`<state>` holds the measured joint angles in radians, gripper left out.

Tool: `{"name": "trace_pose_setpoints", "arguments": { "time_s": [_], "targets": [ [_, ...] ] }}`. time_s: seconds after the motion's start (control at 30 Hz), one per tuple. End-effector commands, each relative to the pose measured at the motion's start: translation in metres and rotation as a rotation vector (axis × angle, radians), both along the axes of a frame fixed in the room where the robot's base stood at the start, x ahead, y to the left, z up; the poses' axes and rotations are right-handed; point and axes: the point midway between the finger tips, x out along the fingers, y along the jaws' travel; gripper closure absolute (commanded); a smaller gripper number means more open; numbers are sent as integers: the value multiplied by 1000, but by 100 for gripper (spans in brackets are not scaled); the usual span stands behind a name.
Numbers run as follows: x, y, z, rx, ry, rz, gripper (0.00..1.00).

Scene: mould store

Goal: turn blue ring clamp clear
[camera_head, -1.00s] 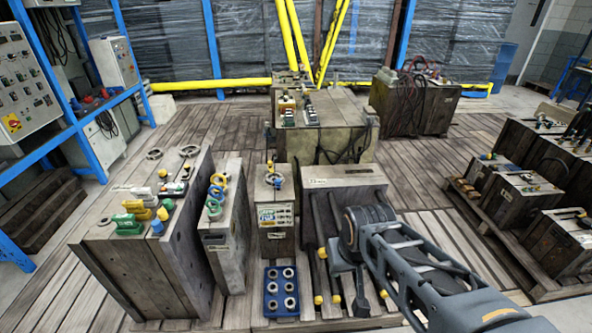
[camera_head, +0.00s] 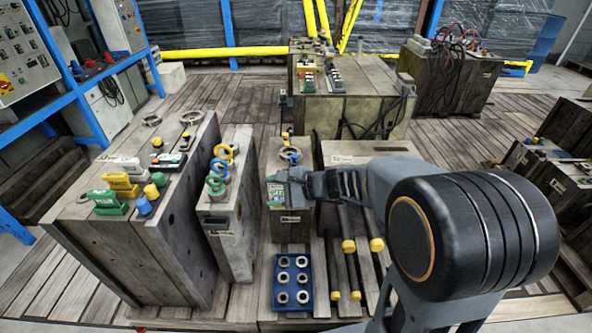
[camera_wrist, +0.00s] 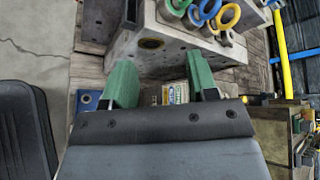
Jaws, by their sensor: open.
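The blue ring clamp (camera_head: 219,169) stands on top of a narrow grey mould block (camera_head: 242,185), between a yellow ring (camera_head: 223,152) and a green ring (camera_head: 214,186). In the wrist view the blue ring (camera_wrist: 208,11) is near the top edge, beyond my fingers. My gripper (camera_head: 274,188) is open and empty, to the right of the rings above a small mould block, and apart from them. In the wrist view its green finger pads (camera_wrist: 161,78) stand wide apart. My arm hides part of the right-hand block.
A wide mould block (camera_head: 150,250) with green, yellow and white clamps stands left. A blue tray (camera_head: 278,304) of round parts lies in front on the slatted floor. Larger blocks stand behind.

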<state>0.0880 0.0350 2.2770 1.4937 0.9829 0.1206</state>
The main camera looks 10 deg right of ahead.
Motion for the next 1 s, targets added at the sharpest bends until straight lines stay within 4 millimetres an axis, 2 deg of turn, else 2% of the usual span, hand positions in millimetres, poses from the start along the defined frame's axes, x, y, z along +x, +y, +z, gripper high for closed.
{"name": "trace_pose_setpoints", "arguments": {
  "time_s": [0.03,0.2,0.3,0.43,0.6,0.77,1.0],
  "targets": [
    [22,-5,-24,107,36,-99,47],
    [88,-39,-57,456,111,-439,47],
    [117,-67,-79,616,137,-612,47],
    [140,-99,-105,773,152,-790,47],
    [155,-128,-127,892,155,-931,47],
    [166,-138,-135,935,155,-982,47],
    [205,-131,-137,940,154,-986,47]
  ]
}}
